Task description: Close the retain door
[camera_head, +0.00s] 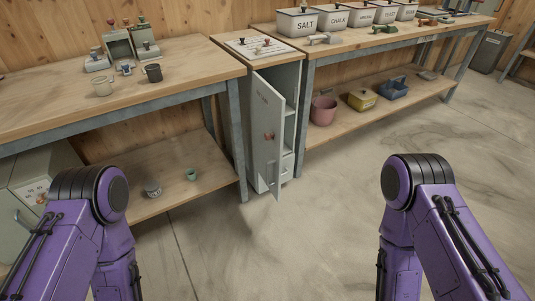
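The retain door (266,135) is a tall, narrow pale grey-green panel on the cabinet (291,82) between the two benches. It stands ajar, swung out toward me, with a gap on its right side. A round reddish knob (269,135) sits about halfway up its face. Shelves and what look like drawers show through the gap; the rest of the inside is hidden behind the door. Only my purple arms show, at the lower left and lower right, well apart from the door. Neither gripper is in view.
The left bench (120,91) holds mugs and small devices. Its lower shelf (165,205) carries a tin and a green cup. The right bench (345,42) carries labelled bins, with a pink pot (323,111) and other containers below. The floor (310,230) before the door is clear.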

